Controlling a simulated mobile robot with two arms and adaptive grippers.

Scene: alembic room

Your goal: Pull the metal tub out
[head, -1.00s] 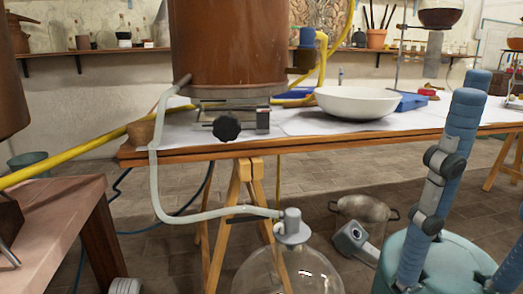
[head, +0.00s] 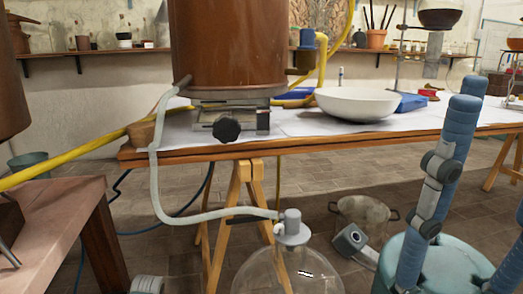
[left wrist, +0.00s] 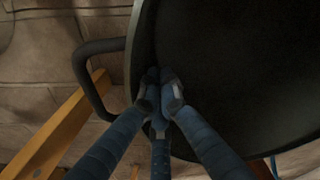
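In the left wrist view a large dark tub (left wrist: 240,70) fills the right side, with a black loop handle (left wrist: 92,75) at its left. My left gripper (left wrist: 160,82) has its fingertips together, over the tub just inside its left edge. I see no rim clearly between the tips. In the head view a metal tub with two handles (head: 364,213) stands on the floor under the table; I cannot tell if it is the same one. My left gripper is outside that view. My right gripper (head: 455,185) is large at the lower right, its visible blue fingers spread and empty.
A wooden trestle leg (head: 237,215) supports the long table (head: 330,143); a wooden bar (left wrist: 60,125) lies close left of the tub in the wrist view. A glass flask (head: 275,272) with a pale hose (head: 158,180) is in front. A pinkish table (head: 50,195) stands left.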

